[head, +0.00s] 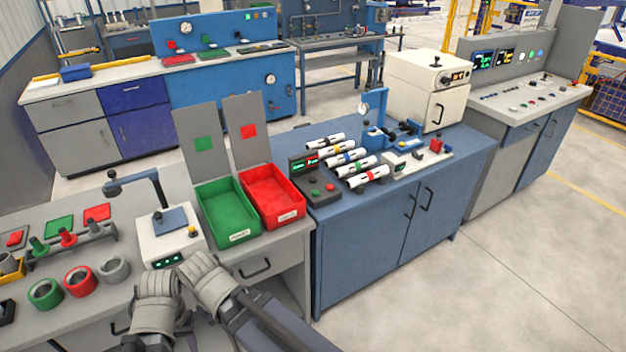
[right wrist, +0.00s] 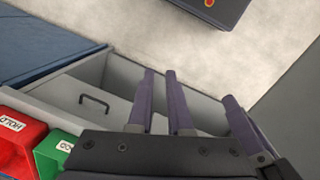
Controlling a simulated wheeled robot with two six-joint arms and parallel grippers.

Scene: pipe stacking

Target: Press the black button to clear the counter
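The counter (head: 311,162) is a small dark box with lit digits on the blue bench, right of the red bin. Small round buttons sit on its front slope; a dark one (head: 314,191) lies beside a red one (head: 331,188). My right gripper (right wrist: 195,102) is empty in the right wrist view, its purple-grey fingers apart over the bench front. In the head view its dark body (head: 262,328) is at the bottom, well below and left of the counter. My left arm's grey wrist (head: 155,305) is at the bottom left; its fingers are not clearly seen.
A green bin (head: 232,236) and a red bin (head: 290,216) stand left of the counter. Several white banded pipes (head: 348,157) lie right of it. A white device (head: 168,243) stands close to my wrists. Open floor lies to the right.

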